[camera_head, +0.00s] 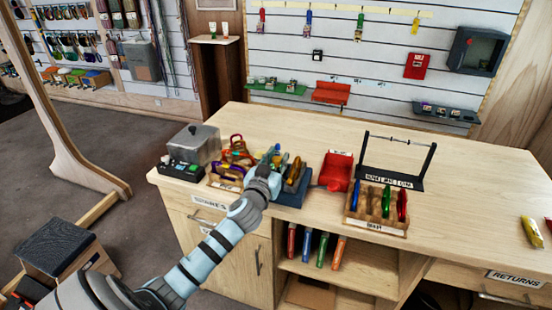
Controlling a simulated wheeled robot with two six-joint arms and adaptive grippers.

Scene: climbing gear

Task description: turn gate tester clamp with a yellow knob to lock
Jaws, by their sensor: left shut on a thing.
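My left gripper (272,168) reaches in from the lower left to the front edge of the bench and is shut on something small. It is at a blue-based device (291,196) that I take for the gate tester clamp. Yellowish and dark upright parts (294,172) of it show just right of the gripper. The gripper and wrist cover the device's left part, so I cannot make out the yellow knob or whether it is at lock. My right gripper is not in view.
Left of the device are a wooden tray of colourful carabiners (229,165) and a clear-covered box (197,147). Right are a red bin (337,171), a wooden rack (376,226) of coloured pieces and a black stand (393,177).

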